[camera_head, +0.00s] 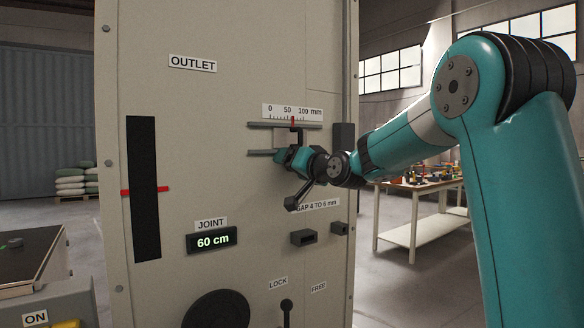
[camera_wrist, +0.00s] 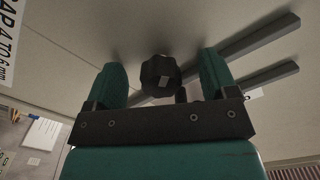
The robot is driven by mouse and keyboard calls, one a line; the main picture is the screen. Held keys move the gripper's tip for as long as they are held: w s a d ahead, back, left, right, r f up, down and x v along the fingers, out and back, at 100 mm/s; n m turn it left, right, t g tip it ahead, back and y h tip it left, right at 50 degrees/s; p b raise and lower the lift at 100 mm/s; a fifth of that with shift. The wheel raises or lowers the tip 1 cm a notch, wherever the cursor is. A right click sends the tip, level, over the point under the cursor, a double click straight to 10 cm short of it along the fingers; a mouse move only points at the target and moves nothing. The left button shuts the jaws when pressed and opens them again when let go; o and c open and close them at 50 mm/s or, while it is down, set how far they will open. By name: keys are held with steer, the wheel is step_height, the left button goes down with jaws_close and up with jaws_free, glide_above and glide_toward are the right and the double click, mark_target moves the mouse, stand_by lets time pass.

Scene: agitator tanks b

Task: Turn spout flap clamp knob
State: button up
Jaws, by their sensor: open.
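The dark, faceted clamp knob (camera_wrist: 160,74) stands out from the pale panel in the wrist view. A light mark shows on its face. My gripper (camera_wrist: 161,62) is open, with one teal finger on each side of the knob and a gap showing on both sides. In the head view my gripper (camera_head: 284,157) is at the panel, just below the 0–100 mm scale (camera_head: 292,112) with its red pointer. There the knob is hidden behind the gripper and wrist.
Two grey rails (camera_head: 262,125) run across the panel by the gripper. Below are a GAP 4 TO 6 mm label (camera_head: 317,206), dark blocks (camera_head: 303,237), a JOINT display (camera_head: 212,240) reading 60 cm and a LOCK/FREE lever (camera_head: 287,308). A workbench (camera_head: 422,190) stands behind at right.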

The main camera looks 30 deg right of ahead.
steer(key=shift+r, duration=0.1)
steer(key=s+b, duration=0.3)
steer(key=s, duration=0.3)
stand_by(0.4)
stand_by(0.4)
steer(key=s+a+f+n+g+y+p, duration=0.3)
steer(key=s+a+f+g, duration=0.15)
steer(key=a, duration=0.55)
steer(key=s+a+f+n+g+y+p, duration=0.25)
steer(key=s+a+f+g, duration=0.2)
steer(key=a, duration=0.45)
steer(key=s+a+f+n+g+p, duration=0.1)
steer(key=s+a+f+n+g, duration=0.1)
steer(key=s, duration=0.5)
steer(key=s+a+f+n+g+h+p, duration=0.1)
steer(key=s+a+f+n+g, duration=0.1)
steer(key=s, duration=0.6)
steer(key=s+a+f+n+g+h+p, duration=0.1)
steer(key=s+a+f+n+g, duration=0.2)
steer(key=s+g, duration=0.2)
steer(key=shift+s+a, duration=0.35)
steer(key=shift+s, duration=0.8)
